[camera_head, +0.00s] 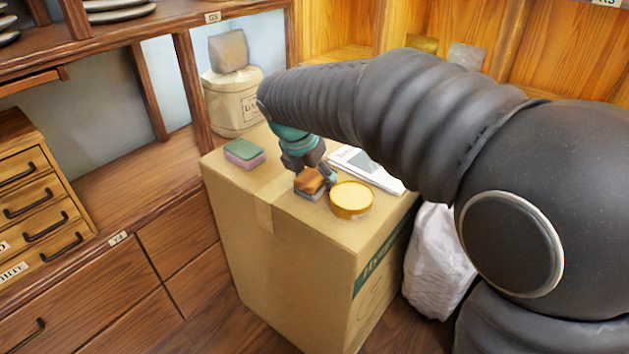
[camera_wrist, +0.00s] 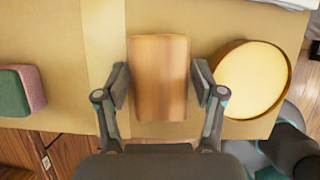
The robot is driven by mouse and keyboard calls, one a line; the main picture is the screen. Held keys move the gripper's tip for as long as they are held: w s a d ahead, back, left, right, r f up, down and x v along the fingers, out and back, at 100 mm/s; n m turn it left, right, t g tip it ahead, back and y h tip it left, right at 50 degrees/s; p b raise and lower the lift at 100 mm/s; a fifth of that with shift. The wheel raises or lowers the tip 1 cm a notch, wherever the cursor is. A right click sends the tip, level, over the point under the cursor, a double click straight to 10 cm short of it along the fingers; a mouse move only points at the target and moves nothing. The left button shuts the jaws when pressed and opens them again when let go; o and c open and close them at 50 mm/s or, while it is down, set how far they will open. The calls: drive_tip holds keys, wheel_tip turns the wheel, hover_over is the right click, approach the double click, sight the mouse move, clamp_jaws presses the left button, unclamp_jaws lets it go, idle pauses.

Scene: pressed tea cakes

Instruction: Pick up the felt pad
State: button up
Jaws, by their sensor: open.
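A wood-topped block (camera_head: 309,181) with a grey-blue underside, which looks like the felt pad, lies on top of a cardboard box (camera_head: 285,262). In the wrist view its plain brown wooden top (camera_wrist: 160,78) fills the middle. My gripper (camera_wrist: 160,88) is open, with one finger on each side of the block. Narrow gaps seem to show between the fingers and the block, though contact is hard to judge. In the head view my gripper (camera_head: 312,178) is low over the block and partly hides it.
A round yellow-topped tin (camera_head: 351,199) stands close to the right of the block. A green and pink sponge (camera_head: 244,153) lies to the left. A white printed sheet or booklet (camera_head: 369,170) lies behind. A paper-wrapped canister (camera_head: 232,103) and a white bag (camera_head: 437,262) are near the box.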

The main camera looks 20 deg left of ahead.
sight(314, 173)
drive_tip(key=c, duration=0.9)
drive_tip(key=shift+c, duration=0.2)
drive_tip(key=shift+r, duration=0.45)
wheel_tip(314, 173, up, 4)
drive_tip(key=shift+f+p, duration=0.1)
drive_tip(key=shift+p, duration=0.25)
drive_tip(key=s+d+r, duration=0.1)
drive_tip(key=d+r, duration=0.5)
drive_tip(key=d, duration=0.5)
drive_tip(key=shift+s+d+r, duration=0.2)
drive_tip(key=shift+s+d, duration=0.1)
drive_tip(key=shift+s, duration=0.1)
